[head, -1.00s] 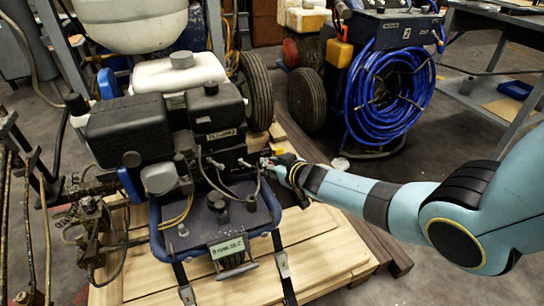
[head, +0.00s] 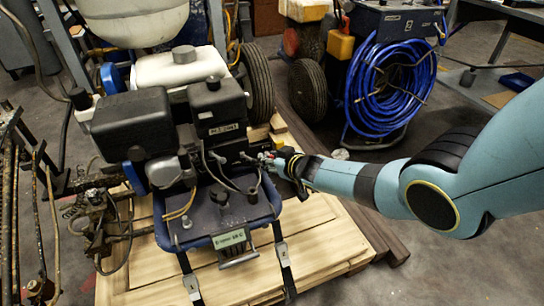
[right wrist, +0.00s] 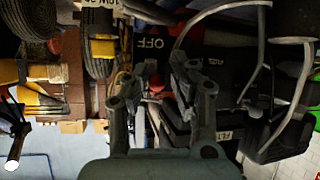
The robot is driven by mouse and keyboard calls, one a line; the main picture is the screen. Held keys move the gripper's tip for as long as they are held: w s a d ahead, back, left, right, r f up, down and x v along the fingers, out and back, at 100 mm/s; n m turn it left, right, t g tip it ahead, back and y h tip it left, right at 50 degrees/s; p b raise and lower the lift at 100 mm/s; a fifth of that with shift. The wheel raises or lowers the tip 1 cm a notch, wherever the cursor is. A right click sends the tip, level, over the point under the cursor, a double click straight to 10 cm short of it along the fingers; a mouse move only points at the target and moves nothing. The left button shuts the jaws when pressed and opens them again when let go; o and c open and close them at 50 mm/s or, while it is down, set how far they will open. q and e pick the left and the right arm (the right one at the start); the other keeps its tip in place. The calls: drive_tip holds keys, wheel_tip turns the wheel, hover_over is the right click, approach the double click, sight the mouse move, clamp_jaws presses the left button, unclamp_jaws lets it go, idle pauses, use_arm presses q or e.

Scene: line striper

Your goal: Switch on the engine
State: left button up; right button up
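The engine (head: 130,125) of the line striper is a black and grey block left of centre in the head view, on a blue frame. My right gripper (head: 277,163) is at the engine's right side, by a small red part (head: 263,156). In the right wrist view the two fingers of this gripper (right wrist: 158,88) are apart. A red knob-like part (right wrist: 156,82) shows between them, just below a black panel marked OFF (right wrist: 150,43). I cannot tell whether the fingers touch it. My left gripper is not in view.
A white tank (head: 180,70) sits behind the engine. The striper stands on a wooden pallet (head: 315,235). A blue hose reel (head: 385,90) stands at the back right. Stained rods and hoses (head: 25,200) are at the left. Grey cables hang near the gripper in the right wrist view.

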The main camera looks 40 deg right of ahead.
drive_tip(key=o, duration=0.3)
drive_tip(key=shift+o, duration=0.2)
drive_tip(key=shift+w+d+r, duration=0.1)
drive_tip(key=s, duration=1.3)
drive_tip(key=shift+a+r, duration=0.2)
drive_tip(key=shift+r, duration=0.05)
drive_tip(key=shift+s, duration=0.15)
drive_tip(key=s+a+f+g+p, duration=0.1)
drive_tip(key=s+f+g, duration=0.3)
drive_tip(key=s, duration=1.1)
drive_tip(key=s+a+f+g+p, duration=0.2)
drive_tip(key=s+f+g, duration=0.2)
drive_tip(key=s+f, duration=0.4)
drive_tip(key=s+a+f+g+p, duration=0.1)
drive_tip(key=s+f+g, duration=0.3)
drive_tip(key=s, duration=1.8)
wheel_tip(320, 180, down, 3)
drive_tip(key=shift+s+a+r+h, duration=0.2)
drive_tip(key=shift+s+a+h, duration=0.05)
drive_tip(key=shift+a+h, duration=0.15)
